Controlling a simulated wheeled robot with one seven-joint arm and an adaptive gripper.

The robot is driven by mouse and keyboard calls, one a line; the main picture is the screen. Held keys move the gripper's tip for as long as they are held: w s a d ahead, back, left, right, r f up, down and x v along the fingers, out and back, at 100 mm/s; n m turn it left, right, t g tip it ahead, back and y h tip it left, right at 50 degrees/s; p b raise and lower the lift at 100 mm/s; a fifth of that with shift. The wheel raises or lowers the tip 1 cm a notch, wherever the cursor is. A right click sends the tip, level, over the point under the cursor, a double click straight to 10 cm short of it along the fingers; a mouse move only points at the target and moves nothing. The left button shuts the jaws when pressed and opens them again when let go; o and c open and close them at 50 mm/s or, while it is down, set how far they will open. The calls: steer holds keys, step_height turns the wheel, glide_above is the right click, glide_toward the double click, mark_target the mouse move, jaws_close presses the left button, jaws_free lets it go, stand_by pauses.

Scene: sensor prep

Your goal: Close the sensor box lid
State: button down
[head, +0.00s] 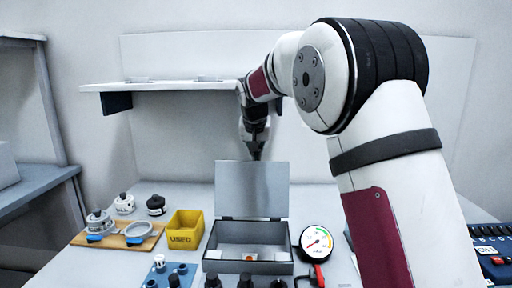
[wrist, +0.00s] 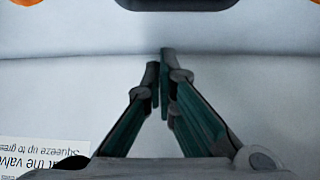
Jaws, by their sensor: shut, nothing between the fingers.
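The sensor box (head: 249,264) is a grey metal box on the table in the head view. Its lid (head: 252,189) stands upright, hinged at the back of the box, so the box is open. My gripper (head: 256,156) is shut and empty, pointing down by the top edge of the lid. In the head view its tips look at or just behind that edge; I cannot tell whether they touch it. In the wrist view the closed fingers (wrist: 164,60) show against a pale surface, and the box is not recognisable there.
A yellow bin marked USED (head: 185,231) stands left of the box, and a round gauge (head: 316,242) stands right. A wooden board (head: 118,237) with metal parts lies at left. A white shelf (head: 165,87) is on the back wall. Black knobs (head: 246,281) sit before the box.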

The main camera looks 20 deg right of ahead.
steer(key=shift+s+a+r+b, duration=0.1)
steer(key=shift+s+a, duration=0.1)
steer(key=shift+s, duration=0.45)
steer(key=shift+s+a+r+b, duration=0.15)
steer(key=shift+s+a, duration=0.1)
steer(key=shift+s, duration=0.45)
steer(key=shift+s+a+r+b, duration=0.1)
steer(key=shift+s+a, duration=0.1)
steer(key=shift+s, duration=0.45)
steer(key=shift+a+b, duration=0.1)
steer(key=shift+b, duration=0.2)
